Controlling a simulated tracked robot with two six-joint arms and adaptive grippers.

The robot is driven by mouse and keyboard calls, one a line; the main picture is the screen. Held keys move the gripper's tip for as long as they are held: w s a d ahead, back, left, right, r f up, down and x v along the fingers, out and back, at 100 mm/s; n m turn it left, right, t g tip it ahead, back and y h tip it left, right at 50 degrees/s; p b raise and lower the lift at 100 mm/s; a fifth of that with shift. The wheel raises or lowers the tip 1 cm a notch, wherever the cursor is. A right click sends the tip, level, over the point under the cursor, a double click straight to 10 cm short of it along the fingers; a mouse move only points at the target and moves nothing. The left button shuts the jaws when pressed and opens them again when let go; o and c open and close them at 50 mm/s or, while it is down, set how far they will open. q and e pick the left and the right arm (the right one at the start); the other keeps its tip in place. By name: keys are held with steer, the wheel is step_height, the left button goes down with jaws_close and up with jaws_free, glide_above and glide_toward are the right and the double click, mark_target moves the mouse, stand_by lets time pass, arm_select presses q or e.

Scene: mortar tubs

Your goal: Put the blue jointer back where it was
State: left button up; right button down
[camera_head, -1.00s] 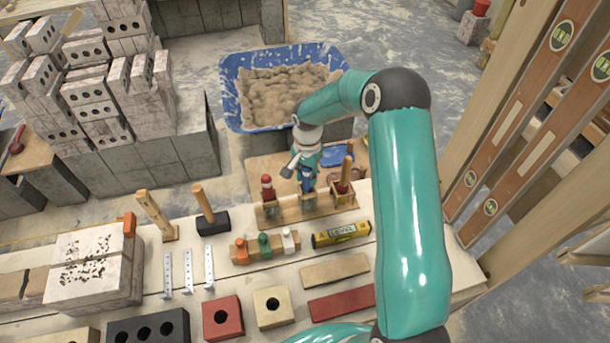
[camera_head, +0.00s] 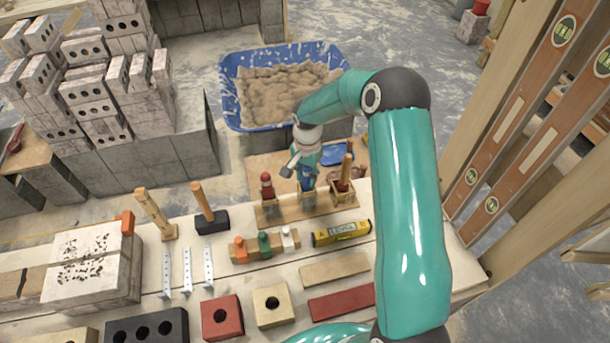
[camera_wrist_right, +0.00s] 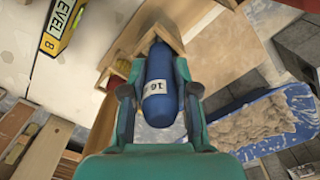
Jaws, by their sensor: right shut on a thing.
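The blue jointer (camera_wrist_right: 158,85) has a blue handle with a white label reading 16. In the right wrist view it lies between the two fingers of my right gripper (camera_wrist_right: 159,95), which is shut on it. In the head view the right gripper (camera_head: 305,172) holds the jointer above the middle place of the wooden rack (camera_head: 283,215), between two red-handled tools. The jointer's lower end is at the rack's wooden holder; the fingers and rack partly hide it, and I cannot tell how deep it sits. My left gripper is not in view.
A red-handled tool (camera_head: 267,186) stands left of the jointer, another (camera_head: 345,172) right. A yellow level (camera_head: 341,233) lies in front of the rack. A hammer (camera_head: 211,220) stands to the left. The blue mortar tub (camera_head: 232,95) is behind.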

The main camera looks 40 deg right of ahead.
steer(key=c, duration=0.8)
jaws_free()
